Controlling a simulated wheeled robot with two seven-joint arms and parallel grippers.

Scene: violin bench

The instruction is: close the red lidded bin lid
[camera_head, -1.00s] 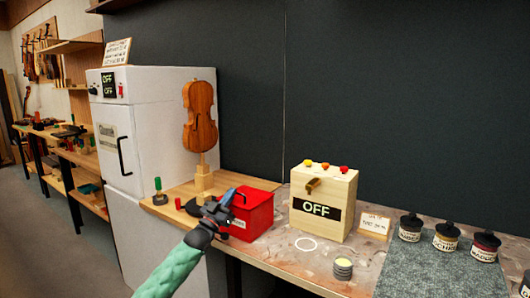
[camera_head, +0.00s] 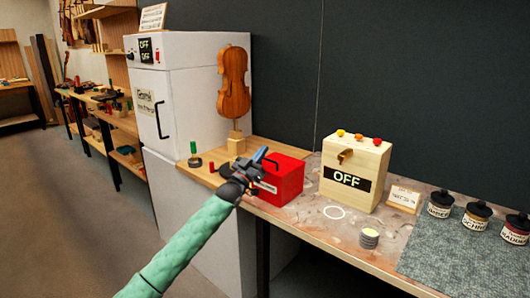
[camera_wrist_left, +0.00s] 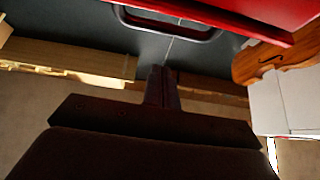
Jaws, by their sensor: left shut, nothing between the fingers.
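The red lidded bin (camera_head: 287,183) stands on the bench, left of the OFF box. Its red top looks down flat in the head view, but I cannot tell whether a small gap is left under the lid. My left gripper (camera_head: 261,155) is shut and empty at the bin's left side, close to the dark handle, and covers part of that side. In the left wrist view the shut fingers (camera_wrist_left: 162,85) point toward a dark loop handle (camera_wrist_left: 165,25) and a red edge (camera_wrist_left: 225,18) of the bin. I cannot tell whether they touch. My right gripper is out of view.
A wooden box reading OFF (camera_head: 355,175) stands right of the bin. A violin body (camera_head: 234,85) on a stand and a white cabinet (camera_head: 190,90) are behind left. A small tin (camera_head: 369,238) and labelled jars (camera_head: 440,204) are to the right.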

